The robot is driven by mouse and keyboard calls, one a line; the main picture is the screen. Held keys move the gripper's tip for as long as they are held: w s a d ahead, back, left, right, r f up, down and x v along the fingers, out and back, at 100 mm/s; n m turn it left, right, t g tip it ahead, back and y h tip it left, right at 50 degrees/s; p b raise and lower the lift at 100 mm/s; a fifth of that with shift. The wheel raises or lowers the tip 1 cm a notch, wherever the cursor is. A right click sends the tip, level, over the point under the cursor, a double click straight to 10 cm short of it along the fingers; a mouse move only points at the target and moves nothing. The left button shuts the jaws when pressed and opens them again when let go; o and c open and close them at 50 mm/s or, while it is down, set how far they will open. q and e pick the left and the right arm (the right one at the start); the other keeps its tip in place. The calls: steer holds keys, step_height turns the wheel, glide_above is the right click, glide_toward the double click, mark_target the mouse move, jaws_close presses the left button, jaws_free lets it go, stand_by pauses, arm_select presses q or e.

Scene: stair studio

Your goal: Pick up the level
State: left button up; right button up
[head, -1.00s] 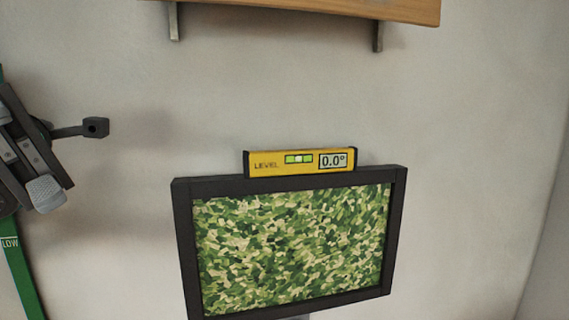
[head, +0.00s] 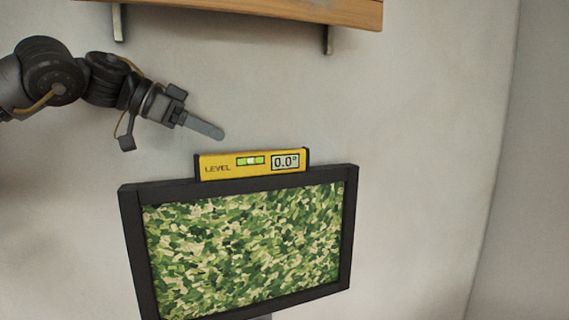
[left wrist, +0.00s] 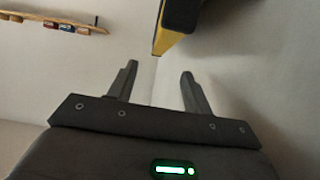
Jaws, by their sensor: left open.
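The yellow level (head: 222,168), with black ends, a green vial and a display reading 0.0°, lies along the top edge of a dark picture frame (head: 354,220) in the head view. My left gripper (head: 219,134) comes in from the upper left. Its fingers point down and right, just above the level and apart from it. In the left wrist view my left gripper (left wrist: 160,72) is open, with nothing between its two fingers. Part of the level (left wrist: 177,25) shows at the top of that view, beyond the fingers. My right gripper does not show.
A wooden shelf (head: 250,9) on metal brackets is on the wall above the level. The picture in the frame has a green and cream camouflage pattern. The wall to the right of the frame is bare. A shelf (left wrist: 35,17) with small coloured things shows in the left wrist view.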

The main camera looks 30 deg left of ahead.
mark_target(251, 152)
arm_select(q)
steer(key=shift+a, duration=0.15)
steer(key=shift+w+f, duration=0.1)
steer(key=p+x, duration=0.2)
steer(key=x, duration=0.3)
steer(key=shift+w+d+f, duration=0.15)
steer(key=shift+w+d, duration=0.05)
steer(key=shift+w, duration=0.05)
steer(key=shift+p, duration=0.35)
steer(key=p+x, duration=0.3)
steer(key=x, duration=0.1)
steer(key=shift+w+f, duration=0.15)
steer(key=shift+f, duration=0.05)
steer(key=shift+w+d+f, duration=0.25)
steer(key=shift+w, duration=0.05)
steer(key=shift+s, duration=0.1)
steer(key=shift+s, duration=0.1)
